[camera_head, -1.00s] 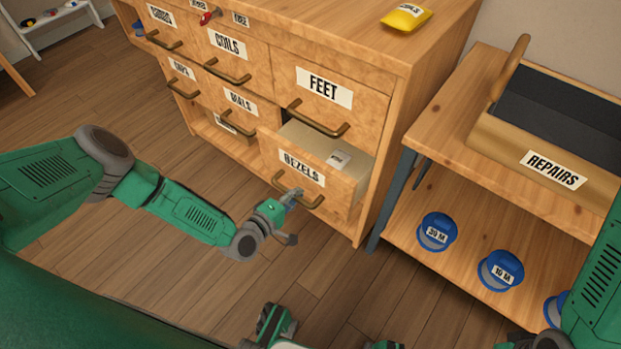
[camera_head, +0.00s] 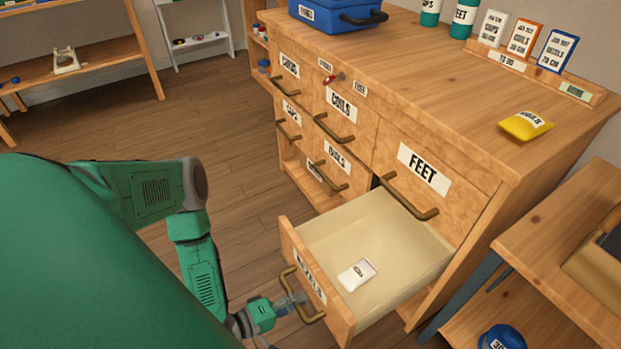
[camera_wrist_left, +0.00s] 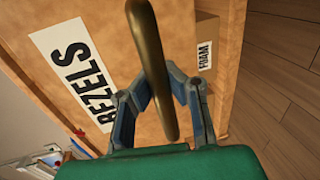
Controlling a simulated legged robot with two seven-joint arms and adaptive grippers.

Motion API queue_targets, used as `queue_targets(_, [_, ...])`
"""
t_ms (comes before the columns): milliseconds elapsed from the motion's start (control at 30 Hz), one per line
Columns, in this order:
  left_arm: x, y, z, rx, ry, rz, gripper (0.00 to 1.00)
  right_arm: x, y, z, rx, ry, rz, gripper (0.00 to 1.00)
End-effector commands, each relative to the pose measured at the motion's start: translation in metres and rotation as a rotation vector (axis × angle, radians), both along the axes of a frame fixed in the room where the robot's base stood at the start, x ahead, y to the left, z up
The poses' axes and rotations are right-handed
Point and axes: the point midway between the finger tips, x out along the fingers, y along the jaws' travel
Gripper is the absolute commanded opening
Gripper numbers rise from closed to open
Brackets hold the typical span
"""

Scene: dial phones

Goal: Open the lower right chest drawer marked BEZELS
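The BEZELS drawer (camera_head: 415,262), lower right in the wooden chest, is pulled far out. A white labelled packet (camera_head: 357,274) lies inside on its pale floor. Its curved brass handle (camera_head: 309,319) is on the front panel; the wrist view shows the handle (camera_wrist_left: 149,40) close up beside the BEZELS label (camera_wrist_left: 72,75). My left gripper (camera_head: 292,301) is at the handle, low in front of the drawer. In the wrist view its fingers (camera_wrist_left: 160,85) are on either side of the handle and appear closed around it. My right gripper is not in view.
The FEET drawer (camera_head: 462,195) above is shut. A yellow packet (camera_head: 526,125) and a blue toolbox (camera_head: 335,15) sit on the chest top. A wooden shelf unit (camera_head: 560,230) with a blue container (camera_head: 502,338) stands close on the right. Floor left of the chest is clear.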

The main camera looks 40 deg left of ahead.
Motion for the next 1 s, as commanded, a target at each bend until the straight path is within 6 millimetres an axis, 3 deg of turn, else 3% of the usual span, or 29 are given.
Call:
queue_targets(33, [0.004,0.013,0.001,0.017,-0.013,0.023,0.00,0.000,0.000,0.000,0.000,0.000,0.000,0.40])
queue_targets(433, [0.002,0.014,0.001,0.016,-0.015,0.024,0.00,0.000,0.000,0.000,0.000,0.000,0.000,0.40])
queue_targets(467, [0.002,0.014,0.001,0.016,-0.015,0.024,0.07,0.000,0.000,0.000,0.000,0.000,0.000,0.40])
queue_targets(533, [0.002,0.013,0.001,0.015,-0.015,0.023,0.32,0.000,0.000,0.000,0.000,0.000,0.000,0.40])
queue_targets(567, [0.002,0.012,0.001,0.014,-0.014,0.022,0.36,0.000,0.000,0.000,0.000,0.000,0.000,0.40])
queue_targets(867, [-0.001,0.008,0.001,0.012,-0.008,0.014,0.36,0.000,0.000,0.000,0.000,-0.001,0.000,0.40])
queue_targets(1000, [-0.012,0.011,0.003,0.012,-0.005,0.014,0.36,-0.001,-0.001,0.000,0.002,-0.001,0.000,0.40])
